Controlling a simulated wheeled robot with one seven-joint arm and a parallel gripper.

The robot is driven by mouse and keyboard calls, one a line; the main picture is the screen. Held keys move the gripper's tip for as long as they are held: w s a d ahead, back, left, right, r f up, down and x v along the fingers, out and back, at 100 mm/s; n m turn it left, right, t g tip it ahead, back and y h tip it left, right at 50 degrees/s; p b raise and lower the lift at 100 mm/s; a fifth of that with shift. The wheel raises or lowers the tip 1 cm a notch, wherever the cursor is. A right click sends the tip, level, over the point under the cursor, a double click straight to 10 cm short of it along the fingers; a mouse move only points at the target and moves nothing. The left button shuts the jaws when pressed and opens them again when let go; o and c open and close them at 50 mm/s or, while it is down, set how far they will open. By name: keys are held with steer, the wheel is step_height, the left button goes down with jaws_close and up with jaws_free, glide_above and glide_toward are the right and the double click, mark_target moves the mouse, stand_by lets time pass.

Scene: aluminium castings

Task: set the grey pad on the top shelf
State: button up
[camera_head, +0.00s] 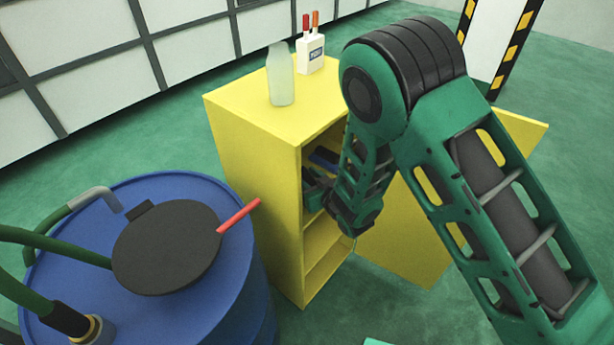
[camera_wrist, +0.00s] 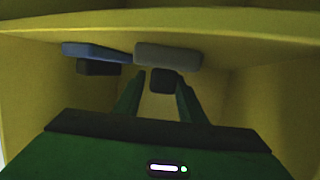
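The grey pad (camera_wrist: 168,55) is a flat rounded slab inside the yellow cabinet, with a dark block (camera_wrist: 165,83) below it. A blue pad (camera_wrist: 95,51), also with a dark block below, lies just to its left in the wrist view; something blue (camera_head: 325,157) shows inside the cabinet in the head view. My gripper (camera_wrist: 160,76) reaches into the cabinet, its two green fingers apart on either side of the dark block under the grey pad. A gap shows at the left finger; contact at the right is unclear. My arm hides much of the interior in the head view.
The yellow cabinet (camera_head: 250,155) stands with its door (camera_head: 405,245) open at the right. A bottle (camera_head: 281,78) and a white box (camera_head: 310,53) holding red and orange sticks stand on top. A blue drum (camera_head: 245,290) with a black lid stands close at left.

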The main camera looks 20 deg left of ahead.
steer(key=shift+r, duration=0.1)
steer(key=v, duration=1.2)
steer(key=shift+w+d, duration=0.15)
steer(key=shift+d, duration=0.05)
steer(key=shift+r, duration=0.1)
